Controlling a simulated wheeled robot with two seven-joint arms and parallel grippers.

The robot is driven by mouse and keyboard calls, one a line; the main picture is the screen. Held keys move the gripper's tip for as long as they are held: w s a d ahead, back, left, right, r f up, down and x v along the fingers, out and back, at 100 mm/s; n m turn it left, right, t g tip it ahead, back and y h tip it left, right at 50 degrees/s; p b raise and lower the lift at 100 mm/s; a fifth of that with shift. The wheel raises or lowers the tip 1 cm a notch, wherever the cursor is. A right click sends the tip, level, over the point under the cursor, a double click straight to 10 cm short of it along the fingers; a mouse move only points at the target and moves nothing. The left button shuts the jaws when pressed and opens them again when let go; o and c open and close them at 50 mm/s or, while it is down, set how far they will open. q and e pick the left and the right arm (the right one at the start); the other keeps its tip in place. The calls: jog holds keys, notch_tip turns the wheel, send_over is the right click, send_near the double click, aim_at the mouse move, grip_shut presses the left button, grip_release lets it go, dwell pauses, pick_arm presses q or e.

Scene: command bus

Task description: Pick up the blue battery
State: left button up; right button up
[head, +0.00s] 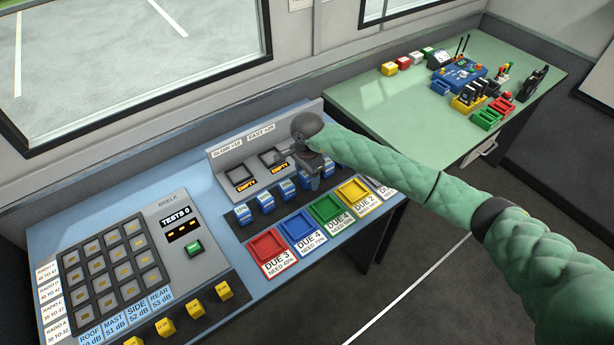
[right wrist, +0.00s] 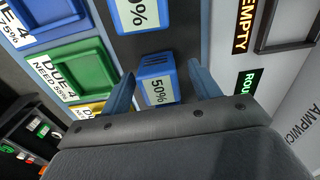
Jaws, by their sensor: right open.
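Several blue batteries with white labels stand in a row on the dark strip of the console; one at the left end (head: 243,214) shows clearly in the head view. My right gripper (head: 314,175) points down over the right part of this row and hides some of it. In the right wrist view, a blue battery marked 50% (right wrist: 155,78) lies between the two open fingers of my right gripper (right wrist: 160,76). I cannot tell whether the fingers touch it. Another labelled blue battery (right wrist: 140,12) is just beyond it. My left gripper is not in view.
Red (head: 268,245), blue (head: 298,225), green (head: 326,208) and yellow trays (head: 353,190) line the front. A charger panel with slots marked EMPTY (head: 240,174) stands behind. A green table (head: 400,105) with radios and boxes is at right.

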jog(key=shift+f, duration=0.2)
jog(key=shift+c, duration=0.4)
jog(key=c, duration=1.1)
